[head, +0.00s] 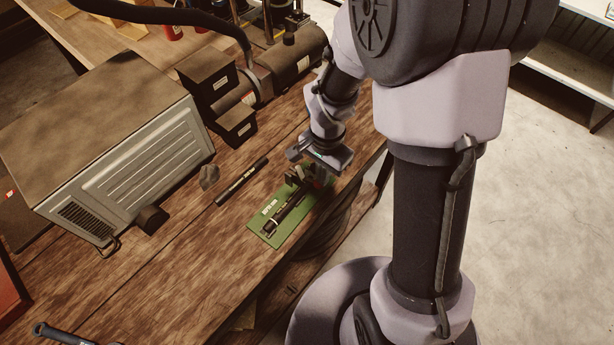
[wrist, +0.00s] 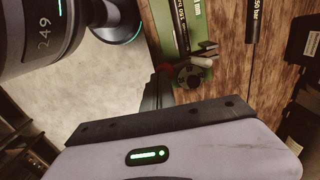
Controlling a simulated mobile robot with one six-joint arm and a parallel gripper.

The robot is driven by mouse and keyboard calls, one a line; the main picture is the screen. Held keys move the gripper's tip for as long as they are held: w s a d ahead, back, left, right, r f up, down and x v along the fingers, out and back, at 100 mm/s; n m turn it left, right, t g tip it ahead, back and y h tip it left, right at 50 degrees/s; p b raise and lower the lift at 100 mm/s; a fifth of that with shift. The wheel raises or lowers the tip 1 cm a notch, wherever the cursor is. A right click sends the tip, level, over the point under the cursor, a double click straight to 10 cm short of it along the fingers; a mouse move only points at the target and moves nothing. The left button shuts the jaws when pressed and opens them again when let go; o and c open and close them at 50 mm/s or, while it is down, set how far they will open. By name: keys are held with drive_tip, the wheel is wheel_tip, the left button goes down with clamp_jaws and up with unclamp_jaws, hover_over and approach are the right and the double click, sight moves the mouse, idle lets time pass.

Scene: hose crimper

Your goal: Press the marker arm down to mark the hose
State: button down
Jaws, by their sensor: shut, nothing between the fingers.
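A green plate (head: 267,232) lies on the wooden bench and carries a dark hose (head: 290,211) with pale lettering. The plate (wrist: 163,22) and the lettered hose (wrist: 181,28) also show in the wrist view. A dark marker mechanism (head: 296,178) stands at the plate's far end. In the wrist view, what looks like the marker arm (wrist: 200,61) has a pale rod end, beside a dark round part. My gripper (head: 322,178) is shut and empty, close to this mechanism. In the wrist view my dark fingers (wrist: 158,90) are beside it; I cannot tell whether they touch.
A second black hose (head: 241,181) lies on the bench left of the plate; it also shows in the wrist view (wrist: 254,20). A large grey machine (head: 130,165) and black boxes (head: 237,123) stand behind. The bench edge runs close on the right.

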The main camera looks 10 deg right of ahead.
drive_tip(key=shift+f+b, duration=2.1)
drive_tip(key=shift+f, duration=0.2)
drive_tip(key=shift+r, duration=0.2)
wheel_tip(320, 180, up, 13)
drive_tip(key=p, duration=0.9)
drive_tip(key=shift+p, duration=0.3)
drive_tip(key=shift+f+b, duration=0.2)
drive_tip(key=shift+b, duration=0.2)
drive_tip(key=s+a+f+n+t+y+b, duration=0.1)
drive_tip(key=s+a+n+t+b, duration=0.1)
drive_tip(key=s+b, duration=0.4)
drive_tip(key=s+a+f+n+t+y+b, duration=0.1)
drive_tip(key=s+b, duration=0.5)
drive_tip(key=b, duration=1)
drive_tip(key=a+f+n+t, duration=0.1)
drive_tip(key=n+t, duration=0.1)
drive_tip(key=n, duration=0.1)
drive_tip(key=shift+s+t, duration=0.4)
